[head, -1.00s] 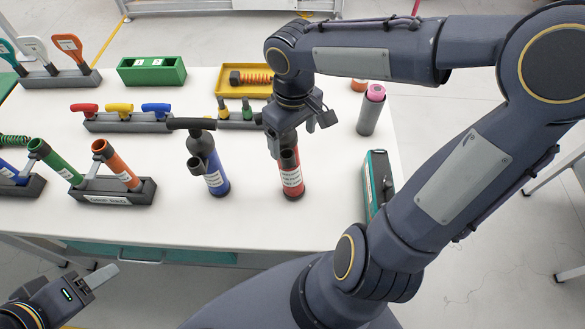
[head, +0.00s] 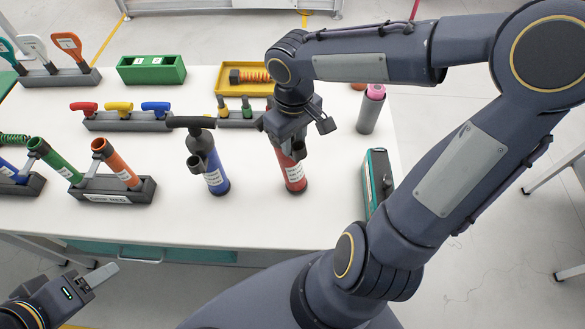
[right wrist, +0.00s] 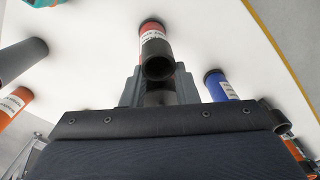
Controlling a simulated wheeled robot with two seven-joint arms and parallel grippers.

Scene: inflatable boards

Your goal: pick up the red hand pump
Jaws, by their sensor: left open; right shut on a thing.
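The red hand pump (head: 294,175) is upright at the middle right of the white table in the head view, its top hidden by my right gripper (head: 290,137). That gripper is shut on its upper part from above. In the right wrist view the red pump (right wrist: 151,29) shows its white label and dark round end between the fingers (right wrist: 158,92). I cannot tell whether its base is clear of the table. My left gripper (head: 88,280) is open and empty at the lower left, off the table's front edge.
A blue pump (head: 215,172) with a black handle stands just left of the red one. A grey cylinder (head: 370,112) and a teal case (head: 377,178) are to the right. Behind are a yellow tray (head: 233,75) and a rack of coloured handles (head: 130,122).

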